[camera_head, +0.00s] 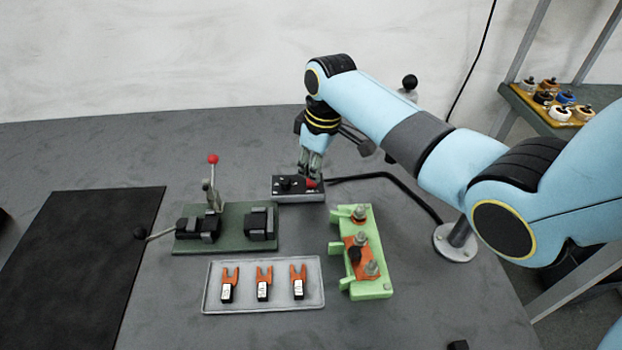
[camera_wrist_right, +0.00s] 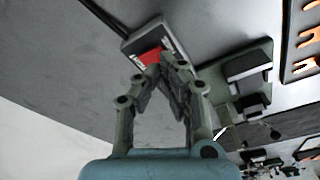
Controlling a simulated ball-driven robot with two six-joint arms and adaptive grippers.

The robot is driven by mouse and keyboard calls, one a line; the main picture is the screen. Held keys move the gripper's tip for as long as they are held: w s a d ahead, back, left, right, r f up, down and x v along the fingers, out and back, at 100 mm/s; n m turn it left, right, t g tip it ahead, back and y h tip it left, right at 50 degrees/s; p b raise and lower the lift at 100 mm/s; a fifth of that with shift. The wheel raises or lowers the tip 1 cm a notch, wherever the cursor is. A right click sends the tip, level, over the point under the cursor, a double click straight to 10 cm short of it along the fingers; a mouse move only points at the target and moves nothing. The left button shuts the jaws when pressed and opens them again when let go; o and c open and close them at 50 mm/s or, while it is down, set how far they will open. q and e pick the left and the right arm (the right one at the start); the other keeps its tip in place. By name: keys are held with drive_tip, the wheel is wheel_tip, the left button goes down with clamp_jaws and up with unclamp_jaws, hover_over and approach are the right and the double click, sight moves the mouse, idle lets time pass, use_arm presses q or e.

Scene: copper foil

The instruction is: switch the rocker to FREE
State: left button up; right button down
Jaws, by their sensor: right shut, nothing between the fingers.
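The control box (camera_head: 299,196) is a small dark-topped box on the table, with a knob on its left part and a red rocker (camera_head: 311,183) on its right part. My right gripper (camera_head: 309,176) is shut and empty, pointing down with its fingertips at the red rocker. In the right wrist view the fingertips (camera_wrist_right: 167,62) are together beside the red rocker (camera_wrist_right: 149,57) on the box (camera_wrist_right: 170,36). I cannot tell whether they touch it. The fingers hide part of the rocker, and its lettering is too small to read. My left gripper is not in view.
A green-based clamp fixture (camera_head: 270,246) with a red-knobbed lever stands to the left. A grey tray (camera_head: 314,303) holds three orange forked pieces. A light green bracket (camera_head: 377,288) stands at front right. A black mat (camera_head: 80,260) lies left. A black cable (camera_head: 400,182) runs right from the box.

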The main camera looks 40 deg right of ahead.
sight(312, 184)
drive_tip(key=shift+f+b, duration=0.7)
drive_tip(key=shift+f, duration=0.5)
idle(0.8)
wheel_tip(312, 184, up, 7)
drive_tip(key=p, duration=0.8)
drive_tip(key=shift+r, duration=0.1)
idle(0.4)
